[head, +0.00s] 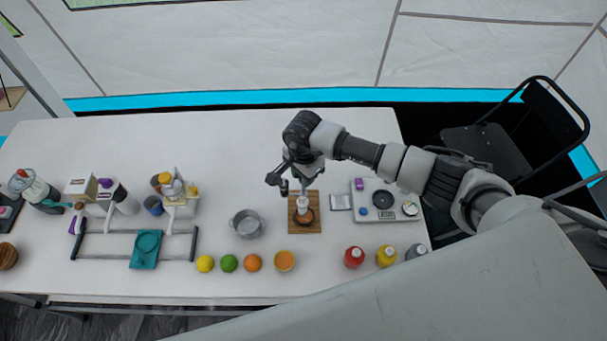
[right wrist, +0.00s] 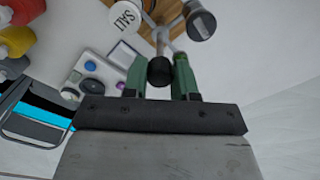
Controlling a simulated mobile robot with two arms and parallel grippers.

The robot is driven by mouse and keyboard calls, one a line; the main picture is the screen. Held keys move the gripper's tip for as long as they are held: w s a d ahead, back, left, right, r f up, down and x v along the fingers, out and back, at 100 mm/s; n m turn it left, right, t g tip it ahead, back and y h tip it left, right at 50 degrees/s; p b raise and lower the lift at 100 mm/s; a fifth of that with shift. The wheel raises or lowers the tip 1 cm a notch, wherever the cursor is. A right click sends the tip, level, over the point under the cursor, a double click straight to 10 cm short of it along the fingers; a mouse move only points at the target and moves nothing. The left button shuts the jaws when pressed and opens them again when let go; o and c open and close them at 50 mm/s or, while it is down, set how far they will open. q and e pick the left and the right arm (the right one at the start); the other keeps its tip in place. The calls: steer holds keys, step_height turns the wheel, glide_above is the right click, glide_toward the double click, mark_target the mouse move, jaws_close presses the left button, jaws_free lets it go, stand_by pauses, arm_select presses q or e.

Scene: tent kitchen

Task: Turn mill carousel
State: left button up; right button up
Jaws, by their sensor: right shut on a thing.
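The mill carousel (head: 302,204) stands on a wooden board (head: 313,226) at the middle right of the table, partly hidden under my right arm in the head view. In the right wrist view it shows a white mill marked SALT (right wrist: 125,17), a second grey and dark mill (right wrist: 201,22) and a black ball knob (right wrist: 161,71) on a metal arm. My right gripper (right wrist: 160,68) has its two green fingers on either side of this knob and is shut on it. In the head view its fingertips are hard to make out. My left gripper is not in view.
A metal pot (head: 246,224) stands left of the board. Right of it is a white tray (head: 398,213) with small items. Fruits (head: 253,262) and bottles (head: 386,256) line the front edge. A blender and jars stand far left. The table's back middle is clear.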

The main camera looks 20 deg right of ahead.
steer(key=m+b, duration=0.2)
steer(key=m, duration=0.2)
steer(key=shift+f+b, duration=0.1)
steer(key=shift+b, duration=0.2)
steer(key=m+b, duration=0.2)
steer(key=m, duration=0.2)
steer(key=shift+m, duration=0.3)
steer(key=m+b, duration=0.2)
steer(key=m, duration=0.2)
steer(key=shift+m, duration=0.3)
steer(key=m+b, duration=0.2)
steer(key=m, duration=0.2)
steer(key=m+b, duration=0.1)
steer(key=m, duration=0.4)
steer(key=m+b, duration=0.1)
steer(key=m, duration=0.3)
steer(key=shift+m, duration=0.3)
steer(key=m, duration=0.4)
steer(key=shift+r, duration=0.2)
steer(key=shift+w+m, duration=0.1)
steer(key=shift+m, duration=2)
